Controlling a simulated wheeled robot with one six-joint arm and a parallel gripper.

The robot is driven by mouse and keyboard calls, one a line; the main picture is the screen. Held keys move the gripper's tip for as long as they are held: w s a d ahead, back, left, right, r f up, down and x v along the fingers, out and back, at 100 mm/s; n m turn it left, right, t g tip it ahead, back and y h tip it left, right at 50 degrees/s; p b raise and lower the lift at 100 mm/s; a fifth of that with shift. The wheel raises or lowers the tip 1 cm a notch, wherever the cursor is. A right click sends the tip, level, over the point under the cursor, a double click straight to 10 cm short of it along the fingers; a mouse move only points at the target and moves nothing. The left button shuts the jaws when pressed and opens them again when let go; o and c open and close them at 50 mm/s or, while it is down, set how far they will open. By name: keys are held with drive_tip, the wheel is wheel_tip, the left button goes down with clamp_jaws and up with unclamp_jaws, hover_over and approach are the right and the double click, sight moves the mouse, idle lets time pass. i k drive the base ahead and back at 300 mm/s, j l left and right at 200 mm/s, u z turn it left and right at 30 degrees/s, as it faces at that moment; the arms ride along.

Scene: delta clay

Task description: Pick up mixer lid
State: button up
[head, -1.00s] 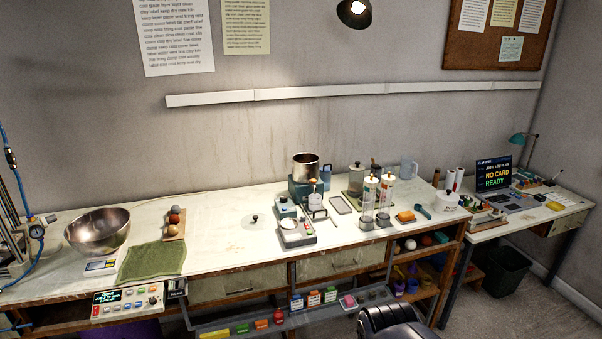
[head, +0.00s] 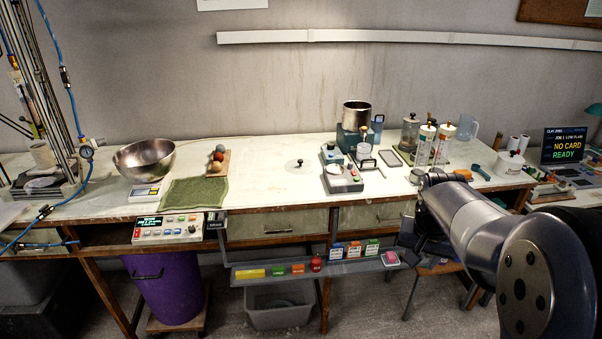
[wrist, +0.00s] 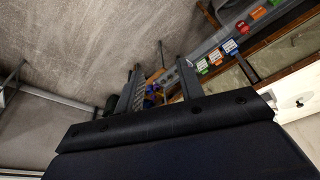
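The mixer lid appears to be the pale, see-through disc with a small dark knob (head: 300,163). It lies flat on the bench, left of the small scale. It also shows at the right edge of the wrist view (wrist: 299,103). The mixer (head: 355,116), a steel pot on a teal base, stands behind and to the right of it. My gripper (wrist: 160,84) is open and empty in the wrist view, its fingers apart, pointing toward the area below the bench, away from the lid. I cannot make out the gripper in the head view.
A scale (head: 341,178) stands close to the lid's right. A green towel (head: 195,193) and a steel bowl (head: 145,157) are to the left. A shelf with coloured blocks (head: 317,266) hangs below the bench front. The bench (head: 262,160) around the lid's left is clear.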

sight(298, 166)
drive_tip(key=i+j+u, duration=0.1)
drive_tip(key=i+j, duration=0.15)
drive_tip(key=i, duration=0.25)
drive_tip(key=i+j, duration=0.2)
drive_tip(key=i, duration=0.3)
drive_tip(key=i+j+u, duration=0.15)
drive_tip(key=i, duration=0.35)
drive_tip(key=i+j, duration=0.2)
drive_tip(key=i, duration=0.3)
drive_tip(key=u, duration=0.05)
